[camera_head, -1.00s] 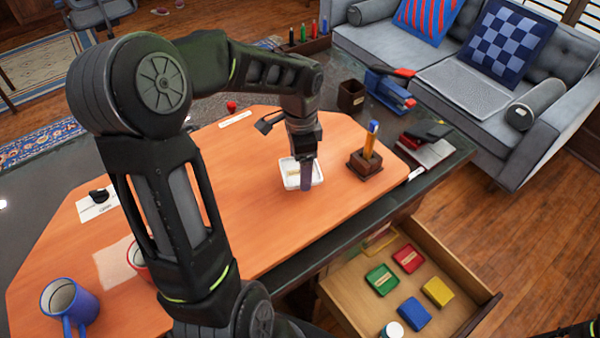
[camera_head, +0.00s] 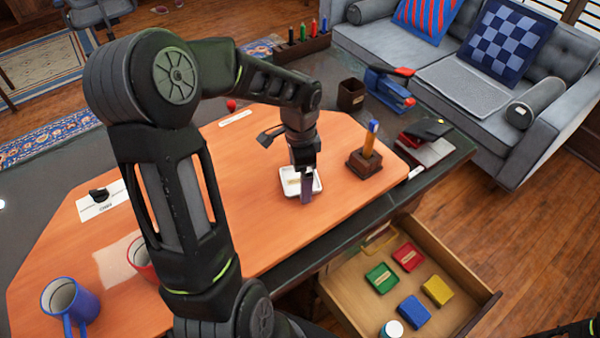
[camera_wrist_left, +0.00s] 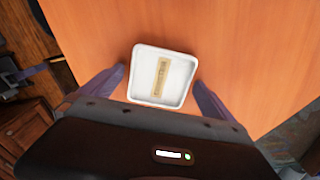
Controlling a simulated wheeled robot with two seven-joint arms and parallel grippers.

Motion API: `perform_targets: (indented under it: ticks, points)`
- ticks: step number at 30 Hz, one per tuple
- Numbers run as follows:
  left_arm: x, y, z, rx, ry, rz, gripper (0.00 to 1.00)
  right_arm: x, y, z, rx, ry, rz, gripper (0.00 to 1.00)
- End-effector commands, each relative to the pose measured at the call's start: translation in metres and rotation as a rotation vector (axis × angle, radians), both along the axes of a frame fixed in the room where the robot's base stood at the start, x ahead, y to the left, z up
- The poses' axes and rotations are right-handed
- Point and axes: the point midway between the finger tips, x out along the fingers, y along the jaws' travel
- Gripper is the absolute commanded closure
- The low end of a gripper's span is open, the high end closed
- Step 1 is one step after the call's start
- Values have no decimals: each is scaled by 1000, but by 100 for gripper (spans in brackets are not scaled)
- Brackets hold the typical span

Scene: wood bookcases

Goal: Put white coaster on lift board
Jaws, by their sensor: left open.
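A square white coaster (camera_head: 289,188) with a raised rim and a tan label lies on the orange board (camera_head: 232,215) that covers the desk; I take this board to be the lift board. My left gripper (camera_head: 306,190) points down over the coaster and hides part of it. In the left wrist view, the coaster (camera_wrist_left: 178,82) sits between the spread fingers, with narrow gaps on both sides. It looks flat on the board. A dark piece at the bottom right corner of the head view may be my right gripper (camera_head: 568,331); its fingers do not show clearly.
A pencil holder (camera_head: 365,164) stands just right of the coaster. An open drawer (camera_head: 448,309) below holds green, red, blue and yellow blocks. A blue mug (camera_head: 86,309) and a partly hidden red mug (camera_head: 136,251) stand at the left. The board's middle is clear.

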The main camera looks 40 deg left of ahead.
Motion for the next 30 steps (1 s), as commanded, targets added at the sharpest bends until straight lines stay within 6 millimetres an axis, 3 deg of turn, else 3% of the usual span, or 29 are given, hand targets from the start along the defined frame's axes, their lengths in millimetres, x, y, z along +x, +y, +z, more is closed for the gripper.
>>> perform_targets:
  ticks: [11, 24, 30]
  points:
    - [1, 1, 15, 3, -3, 0, 0, 0, 0, 1, -1, 1, -1, 64]
    - [1, 0, 100, 1, -5, 0, 0, 1, 0, -4, 1, -1, 1, 64]
    - [0, 0, 121, 1, -1, 0, 0, 1, 0, -5, 2, -3, 0, 64]
